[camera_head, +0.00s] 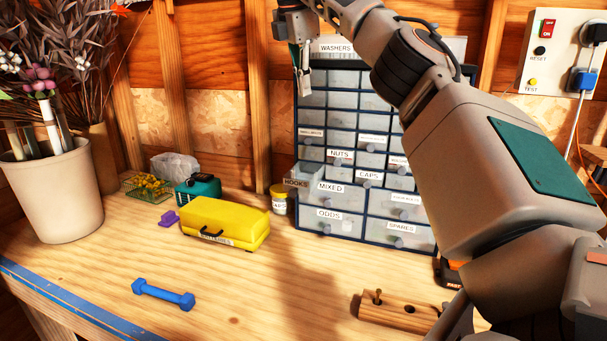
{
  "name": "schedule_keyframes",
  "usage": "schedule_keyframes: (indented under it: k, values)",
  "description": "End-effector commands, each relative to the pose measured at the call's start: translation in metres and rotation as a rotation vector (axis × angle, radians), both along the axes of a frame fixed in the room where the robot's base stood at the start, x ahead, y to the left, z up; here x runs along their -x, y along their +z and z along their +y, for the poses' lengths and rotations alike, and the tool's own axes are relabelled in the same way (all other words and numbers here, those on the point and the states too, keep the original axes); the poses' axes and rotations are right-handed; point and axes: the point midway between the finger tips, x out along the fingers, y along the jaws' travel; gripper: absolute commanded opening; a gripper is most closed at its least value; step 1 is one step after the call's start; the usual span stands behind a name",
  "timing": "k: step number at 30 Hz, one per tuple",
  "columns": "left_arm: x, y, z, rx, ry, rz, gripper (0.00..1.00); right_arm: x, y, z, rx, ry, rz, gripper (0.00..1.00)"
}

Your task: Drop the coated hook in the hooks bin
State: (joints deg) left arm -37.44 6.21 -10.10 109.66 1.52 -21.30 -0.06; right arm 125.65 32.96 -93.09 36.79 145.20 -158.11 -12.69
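The hooks bin (296,183) is a small drawer labelled HOOKS at the left side of the drawer cabinet (328,235). It seems to stick out from the cabinet front. My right gripper (302,75) is high at the cabinet's upper left, above the hooks bin and clear of it. Its fingers are small and point down, and I cannot tell whether they are apart or closed on something. I cannot make out a coated hook anywhere. My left gripper is not in view.
My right arm crosses the cabinet's right side. On the bench are a yellow case (225,222), a teal box (198,188), a yellow-lidded jar (279,199), a blue bar (163,293) and a wooden block (390,312). A planter (52,195) stands left. The bench's middle is clear.

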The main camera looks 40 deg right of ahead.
Motion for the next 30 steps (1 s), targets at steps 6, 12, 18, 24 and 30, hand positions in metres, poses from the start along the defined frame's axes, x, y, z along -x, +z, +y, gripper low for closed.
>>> schedule_keyframes:
  k: [6,12,18,24,30]
  values:
    - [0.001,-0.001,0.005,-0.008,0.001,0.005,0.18,0.004,0.009,-0.007,0.002,0.036,-0.001,0.00]
    - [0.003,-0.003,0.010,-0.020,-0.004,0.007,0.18,0.004,0.009,-0.007,0.001,0.035,0.000,0.00]
    - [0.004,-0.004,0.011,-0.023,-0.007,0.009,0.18,0.004,0.009,-0.007,0.001,0.035,0.000,0.00]
    - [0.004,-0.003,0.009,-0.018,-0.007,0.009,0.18,0.004,0.009,-0.007,0.001,0.034,-0.001,0.00]
    - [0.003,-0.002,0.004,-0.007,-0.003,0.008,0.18,0.004,0.009,-0.007,0.001,0.034,-0.001,0.00]
